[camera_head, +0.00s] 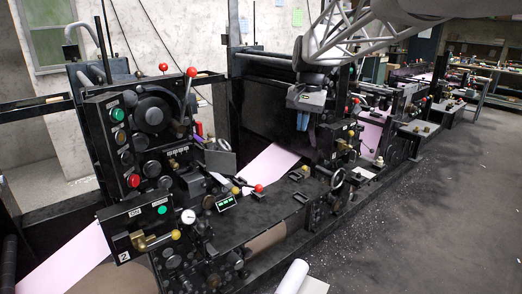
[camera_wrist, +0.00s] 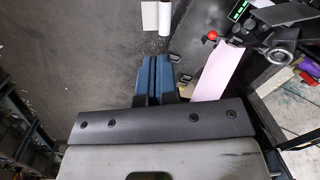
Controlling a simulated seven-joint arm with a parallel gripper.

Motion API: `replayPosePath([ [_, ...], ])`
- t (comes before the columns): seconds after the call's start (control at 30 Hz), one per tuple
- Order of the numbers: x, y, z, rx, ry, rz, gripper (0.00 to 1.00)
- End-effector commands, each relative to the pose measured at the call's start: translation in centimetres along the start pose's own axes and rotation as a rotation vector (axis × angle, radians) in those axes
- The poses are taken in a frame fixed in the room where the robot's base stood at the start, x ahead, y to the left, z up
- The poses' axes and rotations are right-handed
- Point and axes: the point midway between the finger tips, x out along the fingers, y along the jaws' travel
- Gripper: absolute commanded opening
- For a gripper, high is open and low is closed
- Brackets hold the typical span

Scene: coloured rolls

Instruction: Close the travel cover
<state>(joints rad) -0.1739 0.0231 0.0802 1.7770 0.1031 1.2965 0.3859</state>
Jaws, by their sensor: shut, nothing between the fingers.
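My gripper (camera_head: 303,121) hangs over the press, in front of the dark panel, with its blue fingers together and nothing between them. In the wrist view the fingers (camera_wrist: 154,78) point away, side by side, over the dark floor. A small grey flap (camera_head: 220,161) stands tilted at the right side of the near control unit, to the left of my gripper and apart from it. A grey plate at the top right of the wrist view (camera_wrist: 284,14) looks like the same flap. No label marks it as the travel cover, so I cannot tell for sure.
The near control unit (camera_head: 150,125) carries buttons, a large dial and red-knobbed levers. A red-knobbed lever (camera_head: 259,188) and a green display (camera_head: 226,202) sit on the press bed. A pink web (camera_head: 270,165) runs through the press. A white roll (camera_head: 293,277) lies in front.

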Motion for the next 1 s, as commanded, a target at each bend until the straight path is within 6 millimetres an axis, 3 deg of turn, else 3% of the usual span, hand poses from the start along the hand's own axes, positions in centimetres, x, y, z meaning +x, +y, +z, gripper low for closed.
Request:
replayPosePath([
  [0.47,1.6,-9.2,-8.8,0.057,-0.091,0.01,0.0],
  [1.0,6.0,-19.7,-16.7,0.119,-0.188,0.037,0.0],
])
